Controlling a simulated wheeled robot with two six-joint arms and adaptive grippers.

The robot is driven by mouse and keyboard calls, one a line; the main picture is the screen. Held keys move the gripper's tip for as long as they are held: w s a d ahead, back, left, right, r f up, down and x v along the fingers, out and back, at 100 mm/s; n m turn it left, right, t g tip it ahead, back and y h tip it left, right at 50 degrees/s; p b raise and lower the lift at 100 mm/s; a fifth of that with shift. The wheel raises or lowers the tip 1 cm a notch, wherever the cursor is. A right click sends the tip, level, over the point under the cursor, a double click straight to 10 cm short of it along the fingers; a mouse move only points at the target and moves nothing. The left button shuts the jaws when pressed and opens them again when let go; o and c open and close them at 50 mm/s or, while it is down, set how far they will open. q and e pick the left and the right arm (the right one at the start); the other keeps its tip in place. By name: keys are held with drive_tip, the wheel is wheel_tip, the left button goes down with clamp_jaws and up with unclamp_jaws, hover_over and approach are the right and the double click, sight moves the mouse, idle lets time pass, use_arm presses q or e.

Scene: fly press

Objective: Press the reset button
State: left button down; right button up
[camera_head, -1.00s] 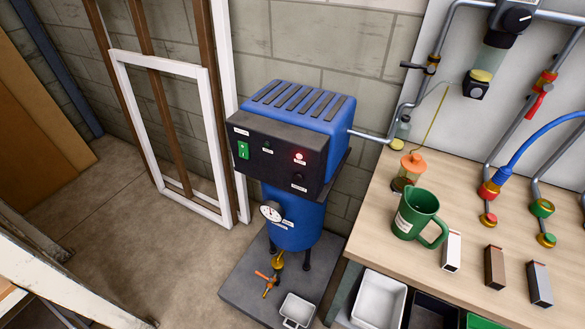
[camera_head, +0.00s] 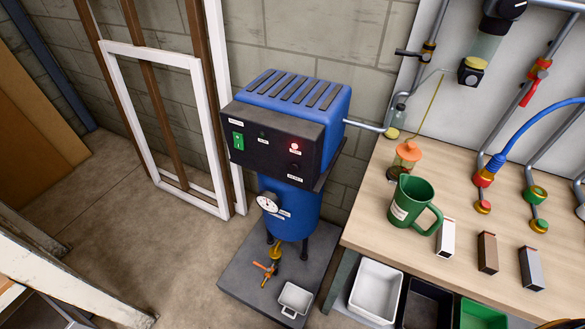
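The blue compressor-like machine (camera_head: 303,95) stands on a dark grey base at the centre of the head view. Its black front panel (camera_head: 268,148) carries a green switch (camera_head: 237,141) at the left and a lit red-white lamp (camera_head: 294,147) at the right. Below the lamp is a dark round button (camera_head: 294,167) with a small white label under it that seems to read reset. A small dark green lamp sits near the panel's middle. Neither gripper is clearly in view.
A wooden workbench (camera_head: 375,226) at the right holds a green jug (camera_head: 412,203), an orange-topped oil can (camera_head: 407,155) and several small boxes. Bins, including a white one (camera_head: 376,290), stand below it. A small white tray (camera_head: 295,299) lies on the machine's base. Floor (camera_head: 150,245) at the left is clear.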

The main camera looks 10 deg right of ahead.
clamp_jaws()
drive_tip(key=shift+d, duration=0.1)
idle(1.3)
